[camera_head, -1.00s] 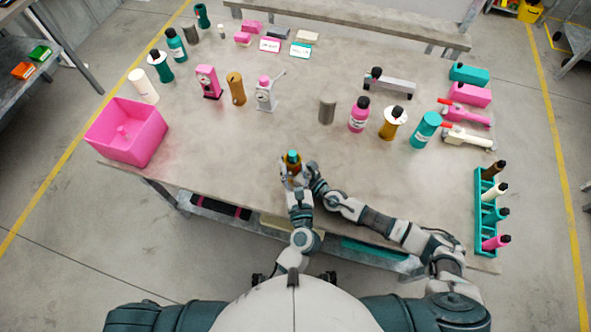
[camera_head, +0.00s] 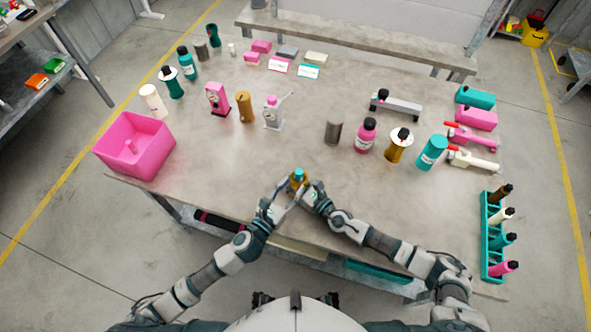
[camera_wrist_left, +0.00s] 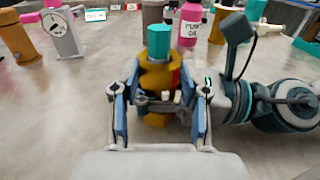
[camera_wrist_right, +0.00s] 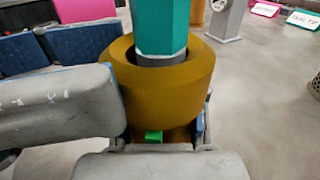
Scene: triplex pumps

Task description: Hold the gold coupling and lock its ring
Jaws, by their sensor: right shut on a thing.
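The gold coupling (camera_head: 298,181) stands upright near the table's front edge, with a teal hex piece (camera_wrist_right: 160,27) in its top. My right gripper (camera_head: 314,197) is shut on the coupling from the right; in the right wrist view its fingers lie on either side below the wide gold ring (camera_wrist_right: 165,85). My left gripper (camera_head: 279,201) reaches in from the front left. In the left wrist view the coupling (camera_wrist_left: 157,76) lies between its two spread fingers (camera_wrist_left: 160,112), which look open around it. A small green mark (camera_wrist_right: 153,136) and a red mark (camera_wrist_left: 175,77) show on the coupling.
A pink bin (camera_head: 168,150) stands at the left table edge. A teal rack (camera_head: 487,240) with several bottles is at the right edge. Pumps, bottles and blocks stand farther back, including a grey cylinder (camera_head: 333,132). The table around the coupling is clear.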

